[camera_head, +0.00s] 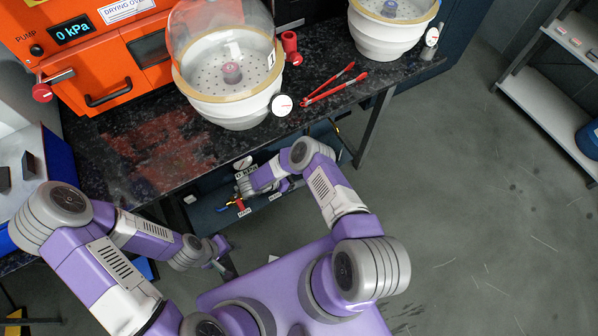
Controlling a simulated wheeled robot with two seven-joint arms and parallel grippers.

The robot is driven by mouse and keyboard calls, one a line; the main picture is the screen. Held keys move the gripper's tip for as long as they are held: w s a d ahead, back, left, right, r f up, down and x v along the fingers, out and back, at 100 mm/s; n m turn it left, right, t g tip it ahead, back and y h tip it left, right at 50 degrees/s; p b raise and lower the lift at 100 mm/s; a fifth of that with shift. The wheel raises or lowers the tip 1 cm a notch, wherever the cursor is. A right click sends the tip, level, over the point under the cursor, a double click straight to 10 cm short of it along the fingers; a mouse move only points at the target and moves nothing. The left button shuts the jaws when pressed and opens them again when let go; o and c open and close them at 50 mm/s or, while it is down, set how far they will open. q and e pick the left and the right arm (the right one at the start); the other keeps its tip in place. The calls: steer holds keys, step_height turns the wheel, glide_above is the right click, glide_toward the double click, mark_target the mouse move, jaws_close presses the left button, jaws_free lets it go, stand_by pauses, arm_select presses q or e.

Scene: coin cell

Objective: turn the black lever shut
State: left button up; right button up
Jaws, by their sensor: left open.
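The orange drying oven (92,55) stands at the upper left on the dark table. A black bar handle (108,96) sits low on its door, and a small black knob (36,50) is beside the word PUMP. A red-ended lever (43,92) sticks out at its lower left; I cannot tell which part is the task's black lever. My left gripper (224,264) is below the table's front edge, apart from the oven, open and empty. My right gripper (247,184) is by the open drawer under the table, partly hidden; its jaws are unclear.
A domed white desiccator (232,112) stands beside the oven with a round gauge (281,105) and red valve (290,46). Red tongs (335,88) lie on the table (150,150). A second white pot (385,42) is at the back. Open floor (470,190) lies right.

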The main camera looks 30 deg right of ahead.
steer(key=shift+a, duration=0.1)
steer(key=p+v, duration=0.1)
steer(key=v, duration=0.6)
steer(key=shift+a+r, duration=0.15)
steer(key=shift+a, duration=0.05)
stand_by(0.5)
